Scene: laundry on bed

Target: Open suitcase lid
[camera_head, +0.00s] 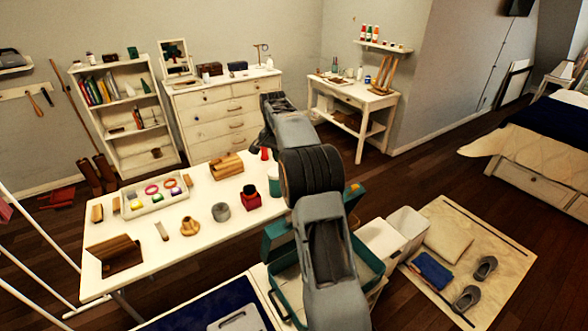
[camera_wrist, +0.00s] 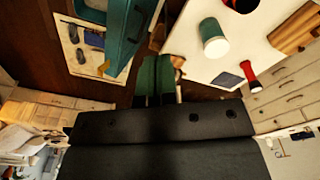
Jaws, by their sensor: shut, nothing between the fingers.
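In the wrist view the suitcase (camera_wrist: 122,38) is at upper left, apart from my gripper. My gripper (camera_wrist: 156,62) points between the suitcase and the table edge. Its fingers are together with nothing between them.
The white table (camera_head: 150,265) holds a tray, a red jar (camera_head: 251,198), a wooden holder (camera_head: 226,166) and a cup (camera_wrist: 213,42). White bins (camera_head: 407,223) stand right of the suitcase. A mat (camera_head: 490,225) with slippers lies further right. Dark floor is open beyond the table.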

